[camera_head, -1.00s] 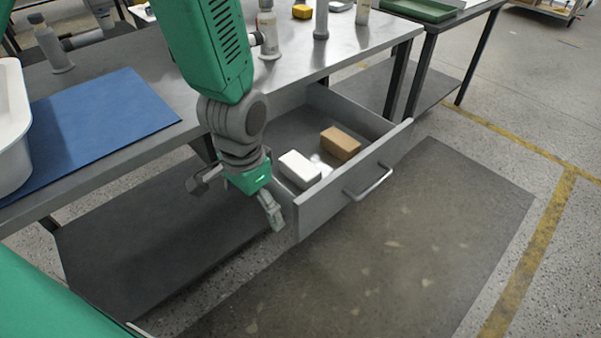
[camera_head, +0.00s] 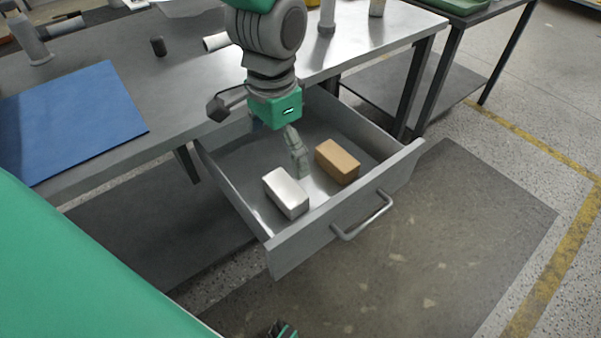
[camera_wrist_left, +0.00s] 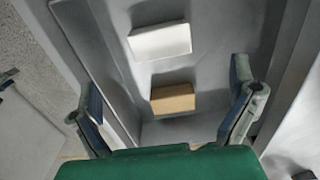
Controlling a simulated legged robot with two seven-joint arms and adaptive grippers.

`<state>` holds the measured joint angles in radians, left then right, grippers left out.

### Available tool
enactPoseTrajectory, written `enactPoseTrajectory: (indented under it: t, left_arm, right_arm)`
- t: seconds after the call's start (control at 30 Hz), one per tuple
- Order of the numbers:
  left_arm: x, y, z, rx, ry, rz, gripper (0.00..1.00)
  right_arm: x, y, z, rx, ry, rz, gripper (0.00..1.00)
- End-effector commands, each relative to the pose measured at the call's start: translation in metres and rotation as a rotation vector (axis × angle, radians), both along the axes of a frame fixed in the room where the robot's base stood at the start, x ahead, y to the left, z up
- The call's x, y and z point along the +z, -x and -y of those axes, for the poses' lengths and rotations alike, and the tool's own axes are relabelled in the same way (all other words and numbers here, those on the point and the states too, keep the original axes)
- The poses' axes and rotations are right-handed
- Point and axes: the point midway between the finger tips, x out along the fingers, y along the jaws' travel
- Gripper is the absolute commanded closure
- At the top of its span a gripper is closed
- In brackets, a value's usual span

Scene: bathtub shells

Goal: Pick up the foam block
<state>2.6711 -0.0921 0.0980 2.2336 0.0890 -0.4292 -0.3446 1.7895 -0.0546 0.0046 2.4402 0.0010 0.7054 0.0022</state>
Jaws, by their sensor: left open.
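Two blocks lie apart in the open drawer (camera_head: 248,188): a white block (camera_head: 286,193) and a tan block (camera_head: 337,161). I cannot tell from looks alone which is the foam one. My left gripper (camera_head: 262,140) is open and empty above the rear of the drawer, pointing down, with one finger seen near the blocks. In the left wrist view the open fingers (camera_wrist_left: 160,92) stand wide on either side of the tan block (camera_wrist_left: 173,98), with the white block (camera_wrist_left: 160,41) beyond it. Neither block is touched.
The drawer's front panel with its handle (camera_head: 364,217) and its side walls surround the blocks. Floor in front is clear.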

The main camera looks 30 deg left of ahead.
Motion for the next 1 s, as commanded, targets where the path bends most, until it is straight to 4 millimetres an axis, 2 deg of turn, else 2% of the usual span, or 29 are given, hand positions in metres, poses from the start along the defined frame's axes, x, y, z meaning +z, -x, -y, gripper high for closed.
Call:
enactPoseTrajectory:
  t: [0.17,0.4,0.5,0.77,1.0]
  left_arm:
    - [-0.013,0.002,0.000,0.000,0.000,-0.003,0.00]
    - [-0.063,0.001,0.000,0.001,-0.001,-0.004,0.00]
    - [-0.078,0.001,0.000,0.001,-0.001,-0.004,0.00]
    - [-0.092,0.001,0.001,0.000,0.000,-0.001,0.00]
    - [-0.127,0.000,0.006,0.000,-0.001,-0.002,0.00]
  right_arm:
    - [-0.006,0.000,0.000,0.000,0.000,-0.001,0.49]
    - [-0.026,0.001,0.000,0.000,0.000,-0.002,0.49]
    - [-0.032,0.001,0.000,0.000,0.000,-0.002,0.49]
    - [-0.038,0.001,0.000,0.000,0.000,-0.001,0.49]
    - [-0.060,0.001,0.000,0.000,0.000,-0.001,0.49]
